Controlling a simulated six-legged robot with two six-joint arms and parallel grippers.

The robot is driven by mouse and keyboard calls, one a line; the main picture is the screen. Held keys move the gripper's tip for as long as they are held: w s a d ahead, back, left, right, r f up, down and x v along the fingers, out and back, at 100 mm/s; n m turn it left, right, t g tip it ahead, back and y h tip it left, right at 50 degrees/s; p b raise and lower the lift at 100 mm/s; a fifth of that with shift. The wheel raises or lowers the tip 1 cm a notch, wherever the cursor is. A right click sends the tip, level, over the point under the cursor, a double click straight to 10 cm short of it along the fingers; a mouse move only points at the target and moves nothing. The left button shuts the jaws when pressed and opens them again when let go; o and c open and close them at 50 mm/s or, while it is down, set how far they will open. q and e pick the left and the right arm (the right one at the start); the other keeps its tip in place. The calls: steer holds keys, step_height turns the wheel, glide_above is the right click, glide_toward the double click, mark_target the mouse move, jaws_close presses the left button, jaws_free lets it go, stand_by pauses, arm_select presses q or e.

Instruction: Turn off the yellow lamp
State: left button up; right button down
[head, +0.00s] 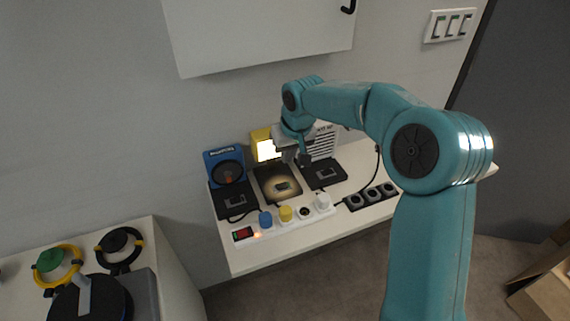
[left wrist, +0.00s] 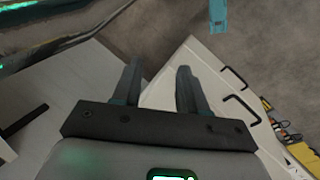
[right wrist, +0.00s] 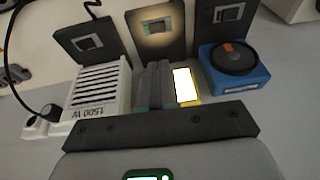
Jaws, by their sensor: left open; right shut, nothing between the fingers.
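The yellow lamp (head: 262,146) stands against the wall at the back of the white table, and its panel glows bright white. It also shows lit in the right wrist view (right wrist: 185,87), just right of my fingers. A black pad (head: 268,196) before it has a pool of warm light. My right gripper (head: 303,160) is shut and empty, in front of and just right of the lamp. Its fingers show together in the right wrist view (right wrist: 158,75). A yellow plug (head: 286,213) sits in the white power strip (head: 268,236). My left gripper (left wrist: 158,75) is open and empty, away from the table.
A blue device (head: 222,165) stands left of the lamp, and a white heater (head: 325,142) right of it. Blue and white plugs flank the yellow one. A black socket strip (head: 371,196) lies at right. A white cabinet (head: 260,35) hangs above.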

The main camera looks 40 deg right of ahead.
steer(key=p, duration=0.1)
glide_toward(279, 186)
steer(key=x, duration=0.5)
steer(key=shift+w+d, duration=0.1)
steer(key=shift+w, duration=0.1)
steer(key=shift+f, duration=0.75)
